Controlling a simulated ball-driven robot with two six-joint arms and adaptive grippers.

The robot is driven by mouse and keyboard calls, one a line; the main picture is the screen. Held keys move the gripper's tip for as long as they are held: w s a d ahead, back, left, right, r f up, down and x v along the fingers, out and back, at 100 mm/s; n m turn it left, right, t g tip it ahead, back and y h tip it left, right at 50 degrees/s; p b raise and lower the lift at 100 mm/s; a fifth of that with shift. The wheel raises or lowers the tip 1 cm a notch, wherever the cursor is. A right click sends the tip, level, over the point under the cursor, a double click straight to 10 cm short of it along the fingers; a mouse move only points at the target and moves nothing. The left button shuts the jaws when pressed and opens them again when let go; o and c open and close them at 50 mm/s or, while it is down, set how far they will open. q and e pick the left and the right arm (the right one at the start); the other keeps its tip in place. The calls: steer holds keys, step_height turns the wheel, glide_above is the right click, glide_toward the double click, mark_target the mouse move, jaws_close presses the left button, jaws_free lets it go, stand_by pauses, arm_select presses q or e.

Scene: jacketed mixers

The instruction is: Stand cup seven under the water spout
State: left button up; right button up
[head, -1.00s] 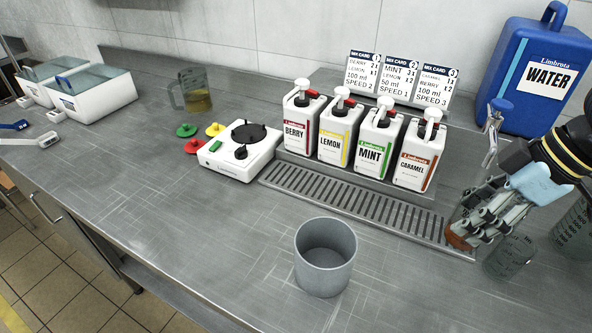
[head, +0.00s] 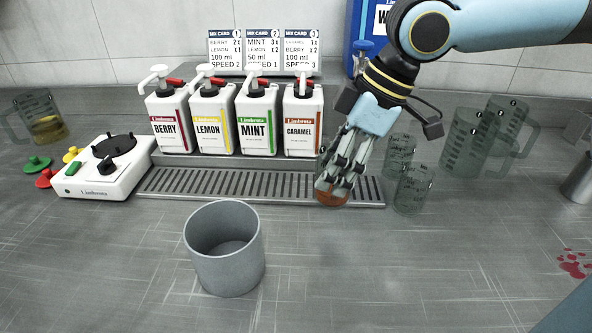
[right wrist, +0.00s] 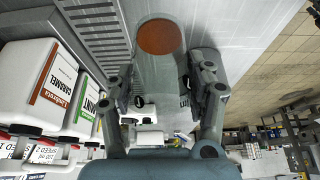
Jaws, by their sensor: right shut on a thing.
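My right gripper (head: 337,182) is shut on a clear cup with a brown layer (head: 330,197) at its bottom, by the right end of the drip grate. Fingers hide most of the cup, and I cannot read its number. In the right wrist view the brown layer (right wrist: 160,37) shows as a round disc between the two fingers (right wrist: 160,85). The blue-knobbed water spout (head: 362,48) is on the blue water container (head: 384,18), behind my right arm, which hides part of both. The cup is in front of the spout and apart from it. My left gripper is out of view.
Two clear cups (head: 413,190) (head: 400,150) stand just right of my gripper, with large clear jugs (head: 468,145) (head: 512,122) beyond. Syrup bottles (head: 302,120) line the back of the grate (head: 235,184). A grey bin (head: 226,268) stands in front. The counter's front right is mostly clear.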

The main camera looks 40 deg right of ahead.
steer(key=w+a+f+b, duration=0.1)
steer(key=f, duration=0.1)
steer(key=w+a+f+b, duration=0.1)
steer(key=w+f+b, duration=0.1)
steer(key=f, duration=0.1)
steer(key=w+a+f+b, duration=0.1)
steer(key=f+b, duration=0.1)
steer(key=shift+w+a+f, duration=0.15)
steer(key=shift+w+f, duration=0.1)
steer(key=shift+w, duration=0.05)
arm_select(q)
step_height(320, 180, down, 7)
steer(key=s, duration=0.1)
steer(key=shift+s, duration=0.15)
arm_select(e)
steer(key=o, duration=1.1)
